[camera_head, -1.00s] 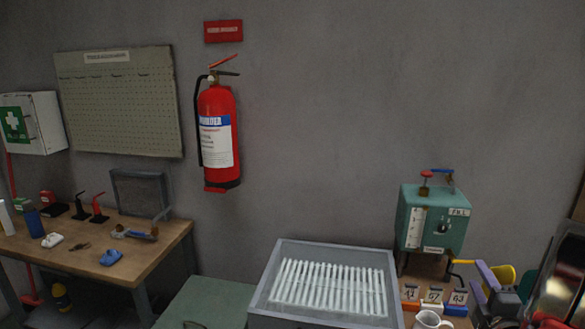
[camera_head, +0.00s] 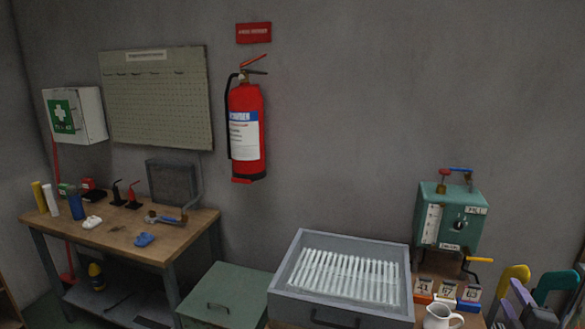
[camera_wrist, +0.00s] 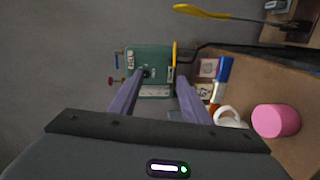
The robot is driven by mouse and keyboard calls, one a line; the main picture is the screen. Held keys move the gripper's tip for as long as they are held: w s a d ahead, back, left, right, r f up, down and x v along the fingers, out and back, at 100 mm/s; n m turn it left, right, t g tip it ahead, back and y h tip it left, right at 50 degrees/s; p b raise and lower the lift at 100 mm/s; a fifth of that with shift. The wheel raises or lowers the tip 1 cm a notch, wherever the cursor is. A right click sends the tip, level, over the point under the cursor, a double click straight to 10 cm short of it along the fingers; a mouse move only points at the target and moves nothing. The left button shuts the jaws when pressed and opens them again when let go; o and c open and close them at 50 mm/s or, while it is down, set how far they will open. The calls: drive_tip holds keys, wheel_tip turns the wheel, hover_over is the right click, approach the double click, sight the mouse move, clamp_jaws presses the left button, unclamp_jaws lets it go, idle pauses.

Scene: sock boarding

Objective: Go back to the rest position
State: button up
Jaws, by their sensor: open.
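My gripper (camera_wrist: 162,78) has two purple fingers standing apart in the wrist view, with nothing between them. Beyond them is the teal control box (camera_wrist: 148,62), which appears turned on its side. In the head view my gripper (camera_head: 512,298) shows in the lower right corner, right of the number cards and partly cut off by the frame's edge. The teal box (camera_head: 449,218) stands on the table against the wall there, up and left of the gripper.
Numbered cards (camera_head: 445,290) and a white jug (camera_head: 440,317) sit near the gripper. Yellow (camera_head: 512,273) and teal (camera_head: 556,280) curved pieces stand behind it. A pink cylinder (camera_wrist: 276,121) shows in the wrist view. A grey tray (camera_head: 284,287) of white rods lies left.

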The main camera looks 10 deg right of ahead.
drive_tip(key=s+d+f+m+g, duration=0.1)
drive_tip(key=s+f+m+g, duration=0.45)
drive_tip(key=f, duration=0.25)
drive_tip(key=s+a+f+m+g+y, duration=0.2)
drive_tip(key=a+m+g, duration=0.2)
drive_tip(key=a+m, duration=0.2)
drive_tip(key=a+r+y, duration=0.2)
drive_tip(key=a+r, duration=0.4)
drive_tip(key=a, duration=0.9)
drive_tip(key=a+r+y, duration=0.2)
drive_tip(key=a+r, duration=0.4)
drive_tip(key=a, duration=1)
drive_tip(key=s+a+r+n+y, duration=0.1)
drive_tip(key=a+r+y, duration=0.2)
drive_tip(key=a, duration=1.3)
wheel_tip(320, 180, up, 3)
drive_tip(key=shift+f+t, duration=0.1)
drive_tip(key=shift+t, duration=0.35)
drive_tip(key=shift+s, duration=0.1)
drive_tip(key=shift+c, duration=0.4)
